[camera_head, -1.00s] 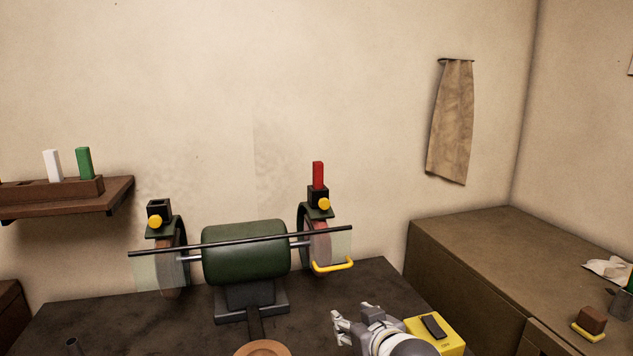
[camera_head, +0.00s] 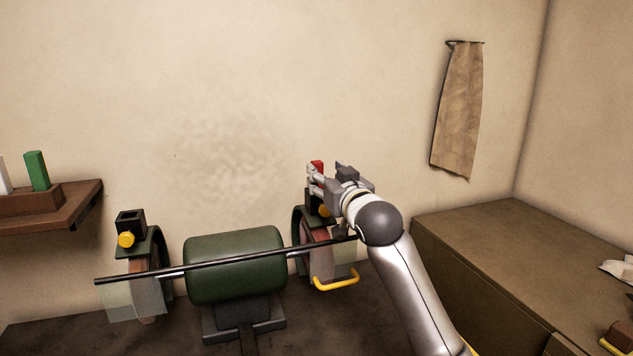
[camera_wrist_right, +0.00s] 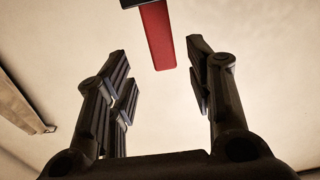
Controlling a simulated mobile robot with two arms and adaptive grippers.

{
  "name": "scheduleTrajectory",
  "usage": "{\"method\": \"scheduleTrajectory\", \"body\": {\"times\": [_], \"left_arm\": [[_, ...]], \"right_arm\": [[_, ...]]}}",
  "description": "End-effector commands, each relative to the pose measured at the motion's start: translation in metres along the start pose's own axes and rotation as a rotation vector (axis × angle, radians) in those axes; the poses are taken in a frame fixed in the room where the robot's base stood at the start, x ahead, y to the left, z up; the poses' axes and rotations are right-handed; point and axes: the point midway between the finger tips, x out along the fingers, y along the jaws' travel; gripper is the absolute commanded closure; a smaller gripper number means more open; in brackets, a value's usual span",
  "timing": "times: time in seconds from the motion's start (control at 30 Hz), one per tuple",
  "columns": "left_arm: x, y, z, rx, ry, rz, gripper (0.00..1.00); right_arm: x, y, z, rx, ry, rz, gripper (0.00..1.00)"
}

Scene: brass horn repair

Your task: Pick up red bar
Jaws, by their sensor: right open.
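The red bar (camera_head: 316,166) stands upright in the black holder (camera_head: 312,197) on top of the grinder's right wheel guard. My right gripper (camera_head: 328,178) is at the bar's height and partly hides the bar and its holder in the head view. In the right wrist view the red bar (camera_wrist_right: 158,36) shows between the two open fingers (camera_wrist_right: 160,80), a little beyond their tips, with clear space on both sides. The fingers are apart and do not visibly touch the bar. My left gripper is not in view.
The green grinder (camera_head: 235,265) has a long dark rod (camera_head: 225,260) across its front and a yellow handle (camera_head: 336,281) at right. An empty black holder (camera_head: 130,223) tops the left guard. A shelf (camera_head: 80,208) at left carries a green bar (camera_head: 37,170). A cabinet (camera_head: 500,245) stands at right.

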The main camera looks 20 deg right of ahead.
Motion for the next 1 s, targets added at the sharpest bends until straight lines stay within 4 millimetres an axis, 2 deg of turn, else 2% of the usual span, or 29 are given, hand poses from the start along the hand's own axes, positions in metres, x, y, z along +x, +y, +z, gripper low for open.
{"method": "scheduleTrajectory", "body": {"times": [0.17,0.3,0.37,0.6,0.73,0.9,0.93,1.0], "left_arm": [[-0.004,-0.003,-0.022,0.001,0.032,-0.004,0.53],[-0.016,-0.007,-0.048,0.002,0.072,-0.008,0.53],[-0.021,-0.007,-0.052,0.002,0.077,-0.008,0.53],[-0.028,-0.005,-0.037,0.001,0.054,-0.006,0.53],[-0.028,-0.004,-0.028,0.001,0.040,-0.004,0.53],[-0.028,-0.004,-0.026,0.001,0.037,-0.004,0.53],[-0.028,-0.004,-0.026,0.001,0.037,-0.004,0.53],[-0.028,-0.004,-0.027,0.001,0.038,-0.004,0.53]], "right_arm": [[0.008,-0.001,0.000,0.000,-0.001,0.000,0.52],[0.023,-0.003,0.001,0.000,-0.004,-0.001,0.52],[0.031,-0.005,0.002,0.001,-0.004,-0.001,0.52],[0.053,-0.004,0.005,0.000,-0.002,0.000,0.52],[0.057,-0.005,0.006,0.000,0.000,0.000,0.52],[0.057,-0.005,0.006,0.000,0.000,0.000,0.52],[0.057,-0.005,0.006,0.000,0.000,0.000,0.53],[0.056,-0.005,0.006,0.000,-0.001,0.000,0.62]]}}
